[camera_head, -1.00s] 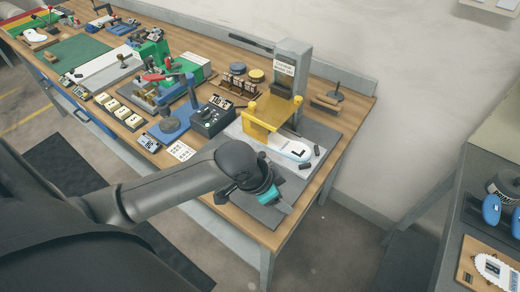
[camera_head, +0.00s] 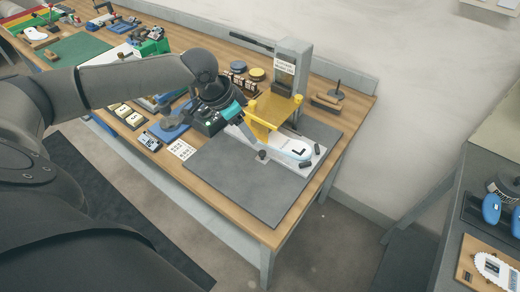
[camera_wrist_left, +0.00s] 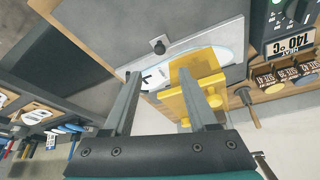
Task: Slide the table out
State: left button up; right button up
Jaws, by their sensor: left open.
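The light grey sliding table (camera_head: 318,151) lies under the yellow frame (camera_head: 262,127) of the press, on the dark grey mat. A white insole (camera_head: 291,149) marked L lies on it, partly under the yellow frame. A small dark knob (camera_head: 262,155) sits at the table's near edge; it also shows in the left wrist view (camera_wrist_left: 158,47). My left gripper (camera_head: 250,139) is open and empty, pointing down just left of the yellow frame, close to the knob but apparently apart from it. In the left wrist view, the table's plate (camera_wrist_left: 205,42) lies beyond both fingers. My right gripper is not in view.
The dark grey mat (camera_head: 240,185) in front of the sliding table is clear. The grey press column (camera_head: 290,70) stands behind. A control box (camera_head: 205,121) and blue fixtures are to the left, below my left arm. The workbench's right edge is close by.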

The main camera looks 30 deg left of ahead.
aim_at(262, 153)
pick_arm(q)
jog(key=b+x, duration=0.1)
jog(key=x, duration=1)
jog(key=shift+w+f+b, duration=0.15)
jog(key=shift+f+b, duration=0.1)
jog(key=shift+b, duration=0.1)
grip_shut()
dwell(0.8)
